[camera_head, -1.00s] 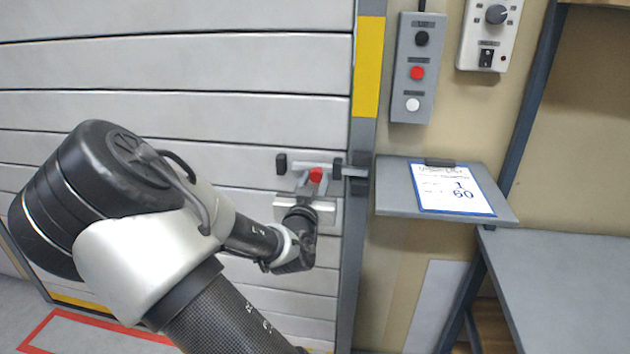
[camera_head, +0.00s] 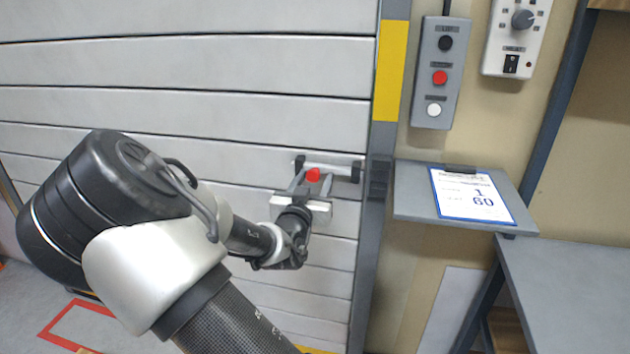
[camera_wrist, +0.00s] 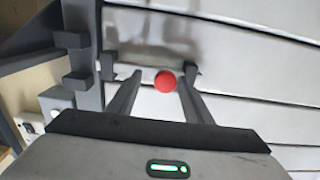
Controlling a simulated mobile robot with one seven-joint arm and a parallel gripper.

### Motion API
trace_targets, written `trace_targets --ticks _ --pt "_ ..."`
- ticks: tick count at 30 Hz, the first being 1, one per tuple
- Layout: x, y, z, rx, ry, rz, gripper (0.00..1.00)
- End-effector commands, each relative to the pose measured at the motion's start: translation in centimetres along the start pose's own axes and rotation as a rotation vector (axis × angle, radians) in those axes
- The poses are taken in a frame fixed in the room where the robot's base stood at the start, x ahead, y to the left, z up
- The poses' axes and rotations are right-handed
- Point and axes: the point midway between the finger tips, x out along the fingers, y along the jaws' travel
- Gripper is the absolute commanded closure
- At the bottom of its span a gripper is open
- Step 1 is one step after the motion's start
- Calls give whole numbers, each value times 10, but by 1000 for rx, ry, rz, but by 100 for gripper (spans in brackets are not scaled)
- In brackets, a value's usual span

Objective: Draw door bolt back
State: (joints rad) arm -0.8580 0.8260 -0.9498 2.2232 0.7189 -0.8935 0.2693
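The door bolt (camera_head: 335,165) is a grey bar with a red knob (camera_head: 313,175), lying level in brackets on the grey slatted door (camera_head: 200,110). Its right end is at the right bracket, apart from the dark keeper (camera_head: 379,178) on the door frame. My gripper (camera_head: 312,184) reaches up to the bolt with its two fingers apart, one on each side of the red knob. In the wrist view the knob (camera_wrist: 165,81) sits between the fingers, closer to the right one, with a gap at the left one. Contact is hard to tell.
Right of the door frame, a button box (camera_head: 440,72) and a dial panel (camera_head: 515,38) hang on the wall. Below them a small shelf (camera_head: 410,205) holds a clipboard (camera_head: 472,195). A grey table (camera_head: 575,290) stands at lower right. Red floor tape shows at lower left.

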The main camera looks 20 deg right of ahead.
Motion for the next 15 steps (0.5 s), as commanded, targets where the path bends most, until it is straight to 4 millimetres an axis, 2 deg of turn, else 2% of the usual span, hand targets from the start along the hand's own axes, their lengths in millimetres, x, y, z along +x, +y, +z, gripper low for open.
trace_targets --ticks 10,15 --pt "-2 0 0 0 0 -1 54" --pt "-22 -2 -1 2 -1 -3 54"
